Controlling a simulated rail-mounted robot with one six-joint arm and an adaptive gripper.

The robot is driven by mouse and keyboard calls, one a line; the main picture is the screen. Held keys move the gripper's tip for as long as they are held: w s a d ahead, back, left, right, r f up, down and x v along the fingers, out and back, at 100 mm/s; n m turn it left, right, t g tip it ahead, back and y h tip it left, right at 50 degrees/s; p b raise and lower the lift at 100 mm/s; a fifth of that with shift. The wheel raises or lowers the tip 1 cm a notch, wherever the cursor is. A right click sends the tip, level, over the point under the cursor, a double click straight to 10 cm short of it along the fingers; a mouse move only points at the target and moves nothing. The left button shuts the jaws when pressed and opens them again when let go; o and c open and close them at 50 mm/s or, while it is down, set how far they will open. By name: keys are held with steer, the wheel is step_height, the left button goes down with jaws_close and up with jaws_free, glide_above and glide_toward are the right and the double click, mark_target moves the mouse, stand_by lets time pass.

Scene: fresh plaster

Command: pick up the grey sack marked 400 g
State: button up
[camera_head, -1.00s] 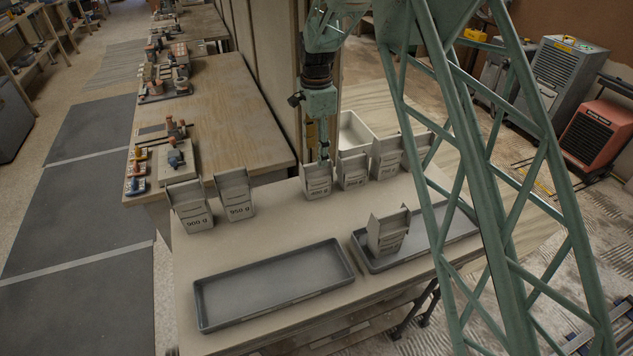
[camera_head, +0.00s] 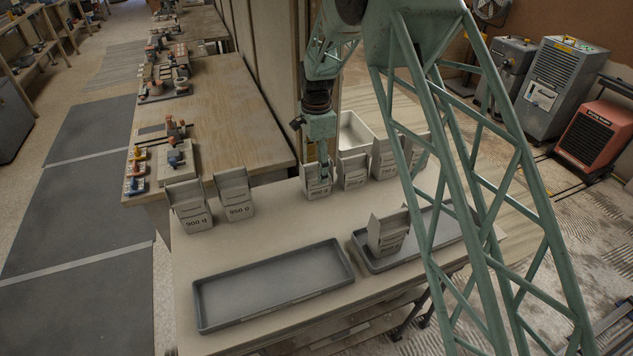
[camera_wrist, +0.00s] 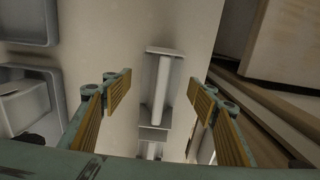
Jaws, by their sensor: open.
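My gripper (camera_head: 319,172) is open over a grey sack (camera_head: 318,191) at the back middle of the table. In the wrist view my gripper's two fingers (camera_wrist: 160,98) stand apart, with a sack (camera_wrist: 158,90) seen between them; I cannot tell whether they touch it. The print on this sack is too small to read. Grey sacks marked 900 g (camera_head: 193,208) and 950 g (camera_head: 235,196) stand to its left. I cannot tell which sack is marked 400 g.
An empty dark tray (camera_head: 272,284) lies at the front of the table (camera_head: 290,222). A second tray (camera_head: 368,262) to its right holds a sack (camera_head: 388,234). A pale open bin (camera_head: 352,130) stands behind the sack row. My lattice arm link hides part of the right side.

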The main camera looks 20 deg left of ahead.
mark_target(316, 179)
steer(key=shift+f+b, duration=0.35)
steer(key=shift+f, duration=2.25)
steer(key=c, duration=1.2)
steer(key=shift+r, duration=0.1)
